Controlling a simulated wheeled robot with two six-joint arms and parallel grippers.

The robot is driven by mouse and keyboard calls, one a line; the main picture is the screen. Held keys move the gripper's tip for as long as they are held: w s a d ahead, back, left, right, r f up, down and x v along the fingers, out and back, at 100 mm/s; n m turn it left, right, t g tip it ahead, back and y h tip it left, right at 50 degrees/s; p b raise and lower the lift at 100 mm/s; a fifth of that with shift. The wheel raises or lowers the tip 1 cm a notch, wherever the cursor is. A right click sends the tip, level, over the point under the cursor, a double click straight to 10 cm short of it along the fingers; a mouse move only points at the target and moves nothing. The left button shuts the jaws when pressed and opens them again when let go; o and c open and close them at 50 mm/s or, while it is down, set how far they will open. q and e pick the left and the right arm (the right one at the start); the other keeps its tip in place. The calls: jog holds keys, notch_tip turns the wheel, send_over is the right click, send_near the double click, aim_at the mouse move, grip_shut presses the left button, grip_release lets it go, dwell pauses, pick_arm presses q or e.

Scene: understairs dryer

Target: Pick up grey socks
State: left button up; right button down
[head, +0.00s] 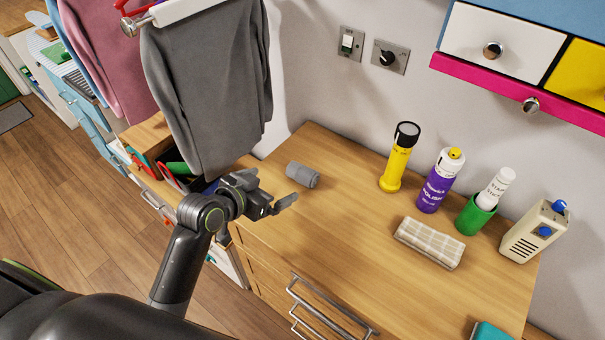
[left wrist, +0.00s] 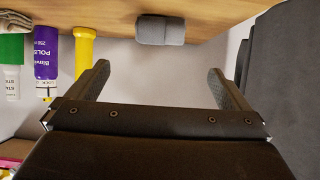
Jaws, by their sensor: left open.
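The grey socks (head: 303,174) are a rolled bundle lying on the wooden dresser top, near its left end. In the left wrist view the grey socks (left wrist: 161,30) show at the top, beyond the fingertips and roughly midway between them. My left gripper (head: 284,196) is open and empty, at the left front edge of the dresser, a little to the left of and nearer than the socks. Its two fingers also show spread apart in the left wrist view (left wrist: 158,78). The gripper does not touch the socks. My right gripper is not in view.
A yellow torch (head: 399,160), a purple polish bottle (head: 436,185), a green cup (head: 474,215) and a folded checked cloth (head: 429,243) stand or lie right of the socks. A grey hanging garment (head: 210,90) hangs behind my left gripper. The wood around the socks is clear.

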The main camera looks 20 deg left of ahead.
aim_at(300, 173)
pick_arm(q)
jog(key=p+x, duration=0.1)
jog(key=x, duration=0.8)
jog(key=shift+w+d+f, duration=0.1)
jog(key=shift+w+f, duration=0.05)
jog(key=shift+w, duration=0.1)
jog(key=shift+w+d+f+p, duration=0.15)
jog(key=shift+w+p, duration=0.2)
jog(key=shift+w, duration=0.05)
jog(key=shift+p+x, duration=0.4)
jog(key=shift+x, duration=1.7)
jog(key=c, duration=0.9)
notch_tip(300, 173, up, 10)
jog(key=shift+b, duration=0.4)
